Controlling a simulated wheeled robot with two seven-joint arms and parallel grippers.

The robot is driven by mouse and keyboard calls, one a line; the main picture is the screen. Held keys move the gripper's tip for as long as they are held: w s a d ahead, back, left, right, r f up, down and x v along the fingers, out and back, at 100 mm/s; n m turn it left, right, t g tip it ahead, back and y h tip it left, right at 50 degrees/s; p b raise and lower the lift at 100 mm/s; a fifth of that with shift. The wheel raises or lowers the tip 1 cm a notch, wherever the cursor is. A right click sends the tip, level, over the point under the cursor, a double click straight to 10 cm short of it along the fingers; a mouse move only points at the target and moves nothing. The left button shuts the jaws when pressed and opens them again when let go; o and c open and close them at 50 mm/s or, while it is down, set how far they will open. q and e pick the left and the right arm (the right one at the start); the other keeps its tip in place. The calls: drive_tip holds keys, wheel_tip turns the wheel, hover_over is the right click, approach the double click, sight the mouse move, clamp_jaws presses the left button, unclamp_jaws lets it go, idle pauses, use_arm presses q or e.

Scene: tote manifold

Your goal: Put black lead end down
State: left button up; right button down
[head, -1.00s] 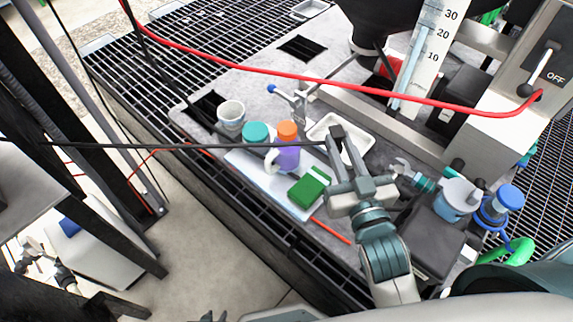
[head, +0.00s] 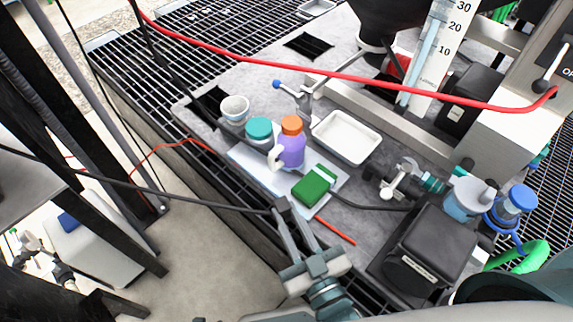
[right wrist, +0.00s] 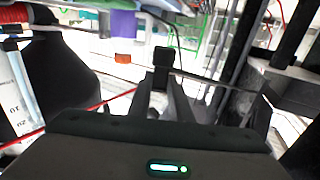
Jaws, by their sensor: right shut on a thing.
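The black lead (head: 160,191) runs as a thin dark line from the left edge of the head view to my right gripper (head: 279,206). My right gripper is shut on the lead near its end, at the front edge of the bench. The lead hangs in the air over the floor gap and is not lying on the bench. In the right wrist view, the shut fingers (right wrist: 163,66) show with the lead (right wrist: 210,80) going off to the right. The lead's very end is hidden at the fingers. My left gripper is not in view.
The grey bench (head: 225,75) holds a cup (head: 235,108), teal-lidded jar (head: 259,131), purple bottle (head: 291,150), green block (head: 313,187), empty white tray (head: 347,137) and black box (head: 428,250). A red cable (head: 400,92) crosses above.

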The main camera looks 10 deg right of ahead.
idle(0.3)
hover_over(284, 192)
drive_tip(key=a+v, duration=0.1)
drive_tip(key=v, duration=0.2)
wheel_tip(284, 192, down, 6)
drive_tip(key=shift+r, duration=0.15)
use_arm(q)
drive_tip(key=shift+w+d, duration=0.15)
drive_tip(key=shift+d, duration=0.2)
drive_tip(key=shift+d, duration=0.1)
use_arm(e)
drive_tip(key=shift+w, duration=0.45)
drive_tip(key=shift+w+d+f, duration=0.2)
drive_tip(key=shift+w+f, duration=0.9)
drive_tip(key=shift+f, duration=0.1)
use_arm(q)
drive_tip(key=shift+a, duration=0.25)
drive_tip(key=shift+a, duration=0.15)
